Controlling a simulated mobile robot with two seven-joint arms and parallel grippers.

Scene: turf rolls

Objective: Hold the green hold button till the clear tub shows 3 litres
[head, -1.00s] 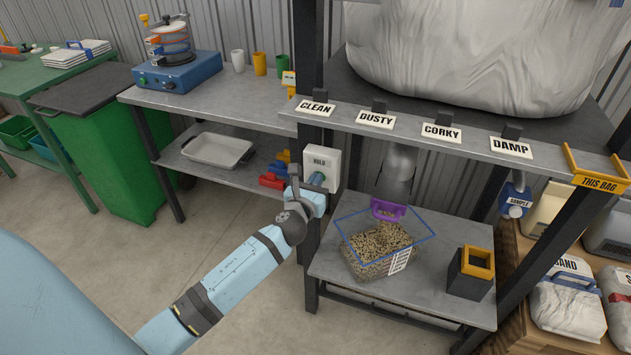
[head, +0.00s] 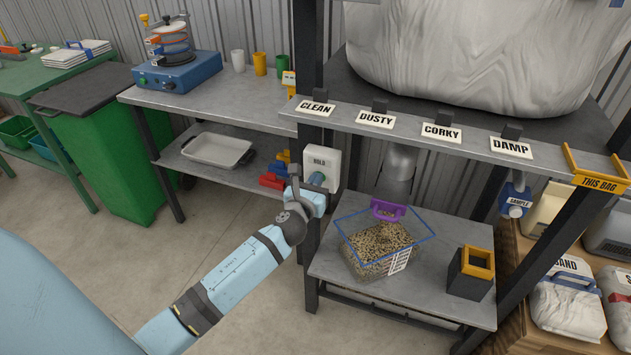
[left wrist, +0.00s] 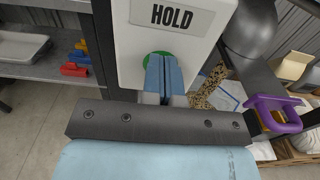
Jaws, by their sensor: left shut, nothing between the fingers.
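The white HOLD box (head: 322,166) is fixed to the dark post. Its green button (left wrist: 158,57) shows behind my fingertips in the left wrist view. My left gripper (head: 318,179) is shut and empty, its tips against the button; how far the button is pressed is hidden. The clear tub (head: 372,267) with a blue rim stands on the lower shelf under the metal spout (head: 399,165). It holds speckled tan grain, heaped in the middle. The scale label (head: 400,261) on its front is too small to read. A purple slide handle (head: 387,210) is at the spout's mouth. My right gripper is out of view.
A black box with a yellow rim (head: 478,262) stands right of the tub. A large white bag (head: 480,50) sits above the shelf edge with CLEAN, DUSTY, CORKY and DAMP cards. A blue SAMPLE piece (head: 515,200) hangs at right.

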